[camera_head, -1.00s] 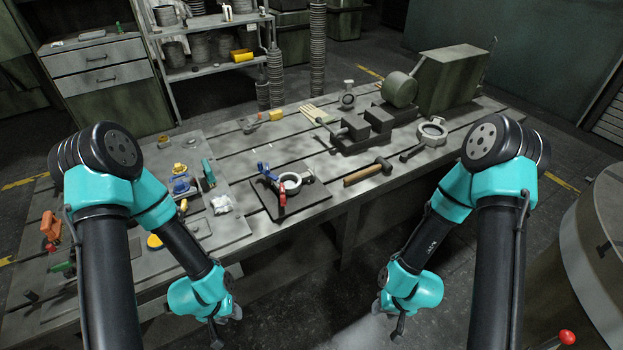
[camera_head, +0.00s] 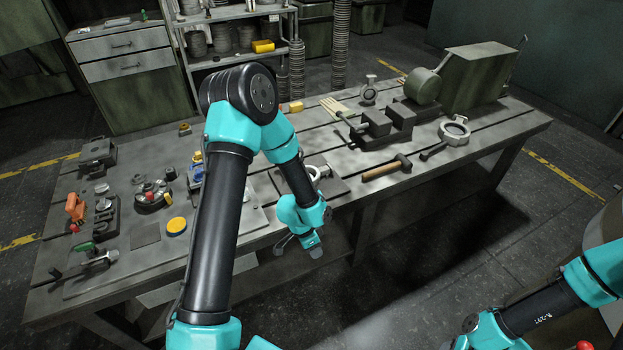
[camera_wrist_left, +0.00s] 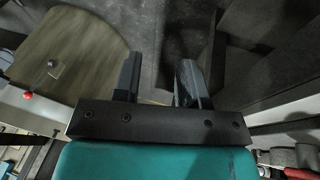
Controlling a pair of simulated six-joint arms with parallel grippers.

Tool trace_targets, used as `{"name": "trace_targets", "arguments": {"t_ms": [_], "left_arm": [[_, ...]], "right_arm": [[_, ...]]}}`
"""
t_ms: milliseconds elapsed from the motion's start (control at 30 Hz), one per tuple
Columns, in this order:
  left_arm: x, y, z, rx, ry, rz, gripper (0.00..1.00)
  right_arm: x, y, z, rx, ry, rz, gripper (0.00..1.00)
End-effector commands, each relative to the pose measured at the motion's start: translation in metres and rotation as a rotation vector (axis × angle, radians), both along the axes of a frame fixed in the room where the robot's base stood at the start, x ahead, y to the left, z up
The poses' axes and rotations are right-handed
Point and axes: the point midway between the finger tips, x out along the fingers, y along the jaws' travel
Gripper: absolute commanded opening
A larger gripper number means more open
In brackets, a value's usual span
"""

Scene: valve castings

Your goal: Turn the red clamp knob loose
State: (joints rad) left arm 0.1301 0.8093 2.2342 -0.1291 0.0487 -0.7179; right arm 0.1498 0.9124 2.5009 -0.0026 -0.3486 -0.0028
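The dark plate (camera_head: 341,186) with the pale ring casting (camera_head: 316,173) is on the bench, partly covered by my left arm. The blue-and-red clamp that stood beside this ring in the earlier head view is hidden behind the arm now. My left gripper (camera_head: 298,246) hangs at the bench's front edge, in front of the plate and apart from it. In the left wrist view its two fingers (camera_wrist_left: 158,70) stand apart with nothing between them. My right arm is at the bottom right corner; its gripper (camera_head: 448,342) barely shows at the frame's edge.
A hammer (camera_head: 386,168), a ring with a handle (camera_head: 454,131) and a vise (camera_head: 386,128) are to the right. A round casting with a red knob (camera_head: 149,188) and a yellow disc (camera_head: 176,226) are at left. Floor in front is clear.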

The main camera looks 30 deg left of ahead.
Motion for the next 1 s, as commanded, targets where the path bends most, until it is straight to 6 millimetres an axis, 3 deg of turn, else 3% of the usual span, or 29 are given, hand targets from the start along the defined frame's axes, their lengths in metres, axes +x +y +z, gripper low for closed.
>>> {"name": "trace_targets", "arguments": {"t_ms": [200,500,800,1000], "left_arm": [[0.058,0.024,0.041,0.061,-0.130,-0.419,0.38],[0.123,0.068,0.118,0.167,-0.255,-1.007,0.38],[0.165,0.120,0.216,0.261,-0.294,-1.564,0.38],[0.174,0.143,0.260,0.280,-0.280,-1.791,0.38]], "right_arm": [[0.000,0.000,0.000,0.000,0.000,0.000,0.43],[0.000,0.000,0.000,0.000,0.000,0.000,0.43],[0.000,0.000,0.000,0.000,0.000,0.000,0.43],[0.000,0.000,0.000,0.000,0.000,0.000,0.43]]}}
